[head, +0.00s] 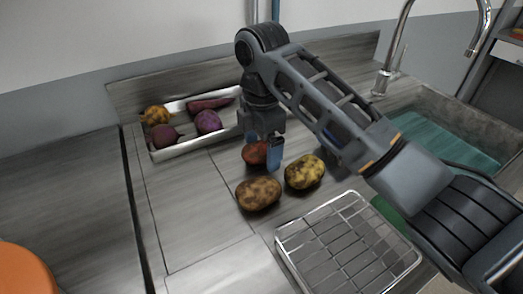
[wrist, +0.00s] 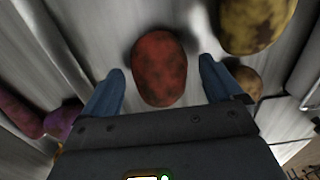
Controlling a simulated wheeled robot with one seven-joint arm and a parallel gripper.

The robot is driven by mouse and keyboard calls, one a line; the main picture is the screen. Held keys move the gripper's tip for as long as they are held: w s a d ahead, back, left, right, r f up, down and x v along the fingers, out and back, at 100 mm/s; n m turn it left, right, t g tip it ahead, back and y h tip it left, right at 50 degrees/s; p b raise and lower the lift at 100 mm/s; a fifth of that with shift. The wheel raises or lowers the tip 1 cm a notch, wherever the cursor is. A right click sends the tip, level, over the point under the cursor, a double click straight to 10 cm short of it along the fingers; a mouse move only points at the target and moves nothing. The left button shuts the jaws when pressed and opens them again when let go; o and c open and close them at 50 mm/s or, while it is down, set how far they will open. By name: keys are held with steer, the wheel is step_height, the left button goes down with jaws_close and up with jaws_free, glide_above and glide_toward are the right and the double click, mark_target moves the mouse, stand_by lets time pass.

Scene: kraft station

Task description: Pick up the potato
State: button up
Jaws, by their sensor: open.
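A reddish potato (head: 254,153) lies on the grey counter, partly hidden by my gripper in the head view. In the wrist view the reddish potato (wrist: 159,68) sits between my two blue fingers, with gaps on both sides. My gripper (head: 264,148) points down over it and is open and empty; its fingers also show in the wrist view (wrist: 161,72). A brown potato (head: 259,193) and a yellow, dark-spotted potato (head: 305,172) lie nearby on the counter, nearer the head camera.
A white tray (head: 163,155) at the back left holds several purple and yellowish vegetables. A wire rack (head: 347,248) stands at the front. A sink (head: 480,117) with a tap (head: 403,30) is at the right. An orange round object (head: 22,270) is at the front left. The left counter is clear.

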steer(key=shift+f, duration=0.3)
steer(key=c, duration=1.2)
